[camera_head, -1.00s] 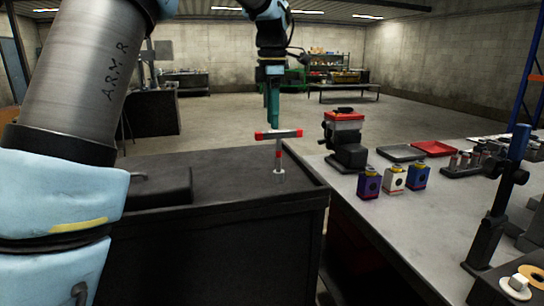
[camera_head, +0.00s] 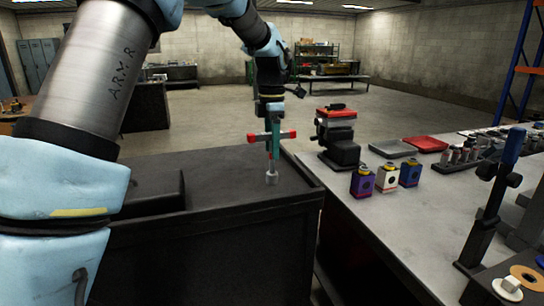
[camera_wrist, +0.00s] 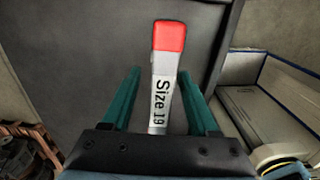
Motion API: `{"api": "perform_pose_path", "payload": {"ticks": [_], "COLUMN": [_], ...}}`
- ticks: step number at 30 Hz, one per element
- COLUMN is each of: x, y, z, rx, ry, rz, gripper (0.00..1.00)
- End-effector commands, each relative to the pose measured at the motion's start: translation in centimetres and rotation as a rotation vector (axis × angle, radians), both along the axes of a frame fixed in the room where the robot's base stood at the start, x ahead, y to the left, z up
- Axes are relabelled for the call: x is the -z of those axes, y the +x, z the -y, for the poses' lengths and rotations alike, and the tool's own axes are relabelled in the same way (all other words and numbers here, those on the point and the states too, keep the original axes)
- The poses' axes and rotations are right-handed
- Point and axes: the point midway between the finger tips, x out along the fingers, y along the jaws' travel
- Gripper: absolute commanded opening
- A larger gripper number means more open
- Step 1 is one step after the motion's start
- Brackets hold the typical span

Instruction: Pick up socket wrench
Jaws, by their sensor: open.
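The socket wrench (camera_head: 271,178) stands upright on the black cart (camera_head: 235,197), with its T-shaped handle on top. The crossbar is light grey with red ends. In the wrist view its handle (camera_wrist: 163,80), marked "Size 19", lies between the two teal fingers, with its red end pointing up in the picture. My gripper (camera_head: 273,148) points down at the handle, with a finger in front of the crossbar's middle. The fingers (camera_wrist: 159,72) are open, with gaps visible on both sides of the handle. The shaft is partly hidden by the fingers.
The grey workbench (camera_head: 400,220) on the right holds a red and black machine (camera_head: 337,135), purple, white and blue boxes (camera_head: 387,178), and a red tray (camera_head: 425,144). A dark raised block (camera_head: 155,190) sits at the cart's left. The cart top around the wrench is clear.

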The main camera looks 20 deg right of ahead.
Motion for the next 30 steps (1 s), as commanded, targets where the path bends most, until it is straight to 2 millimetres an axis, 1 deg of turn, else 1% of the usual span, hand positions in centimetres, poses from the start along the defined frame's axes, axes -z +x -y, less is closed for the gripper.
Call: {"api": "perform_pose_path", "payload": {"ticks": [3, 10, 11, 26, 27, 30], "x": [0.90, 1.13, 1.13, 1.09, 1.09, 1.09], "y": [-0.06, -0.05, -0.05, -0.05, -0.05, -0.06], "z": [-0.03, 0.00, 0.00, 0.00, 0.00, -0.01], "rx": [-0.001, 0.000, 0.000, 0.000, 0.000, 0.000], "ry": [0.000, -0.001, -0.001, -0.001, -0.001, -0.001], "rz": [-0.001, 0.000, 0.000, 0.000, 0.000, 0.000], "gripper": [0.60, 0.60, 0.58, 0.01, 0.00, 0.00]}}
